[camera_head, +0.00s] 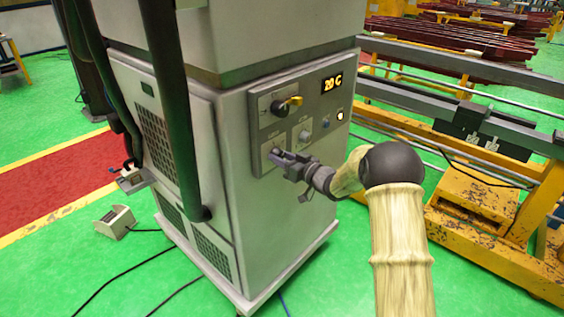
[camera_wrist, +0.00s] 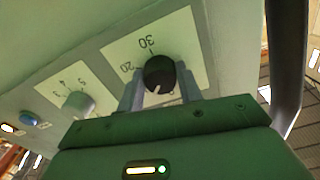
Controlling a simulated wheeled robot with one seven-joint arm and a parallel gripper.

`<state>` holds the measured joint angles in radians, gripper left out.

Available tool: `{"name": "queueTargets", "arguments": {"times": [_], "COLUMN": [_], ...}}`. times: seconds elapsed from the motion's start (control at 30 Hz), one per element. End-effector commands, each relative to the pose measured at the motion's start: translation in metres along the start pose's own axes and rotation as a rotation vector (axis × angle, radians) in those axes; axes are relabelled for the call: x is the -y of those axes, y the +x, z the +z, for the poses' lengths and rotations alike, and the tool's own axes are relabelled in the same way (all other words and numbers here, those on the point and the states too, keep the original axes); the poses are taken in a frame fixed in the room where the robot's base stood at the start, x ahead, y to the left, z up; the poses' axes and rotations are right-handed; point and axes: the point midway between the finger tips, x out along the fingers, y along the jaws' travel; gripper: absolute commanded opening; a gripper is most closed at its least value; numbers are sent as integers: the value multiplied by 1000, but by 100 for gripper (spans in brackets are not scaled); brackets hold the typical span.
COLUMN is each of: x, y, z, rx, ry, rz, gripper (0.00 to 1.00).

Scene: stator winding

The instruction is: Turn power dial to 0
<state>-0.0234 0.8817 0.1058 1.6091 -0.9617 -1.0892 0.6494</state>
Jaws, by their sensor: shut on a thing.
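The machine cabinet's front panel (camera_head: 258,110) carries several controls. In the wrist view a round black dial (camera_wrist: 158,70) sits on a white scale plate marked 20 and 30. A pale mark on it points toward the lower edge of the picture. My gripper (camera_wrist: 159,86) has one finger on each side of this dial and is shut on it. In the head view my gripper (camera_head: 284,160) is at the panel's lower left and hides the dial. To the left in the wrist view is a grey dial (camera_wrist: 78,103) with a scale showing 3, 4 and 5. I cannot read which dial is labelled power.
The lit display (camera_head: 332,83) reads 20 C. A blue button (camera_head: 326,122) and a lit button (camera_head: 340,115) are to the right. A yellow frame (camera_head: 490,195) stands right of the cabinet. Cables lie on the green floor.

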Motion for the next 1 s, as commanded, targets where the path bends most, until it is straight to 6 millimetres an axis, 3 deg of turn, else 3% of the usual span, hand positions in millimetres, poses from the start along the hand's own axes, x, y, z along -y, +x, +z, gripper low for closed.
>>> {"name": "queueTargets", "arguments": {"times": [0.7,1.0], "x": [-2,-2], "y": [0,0], "z": [5,2], "rx": [1,1], "ry": [-646,-820], "rz": [0,1], "gripper": [13,13]}}
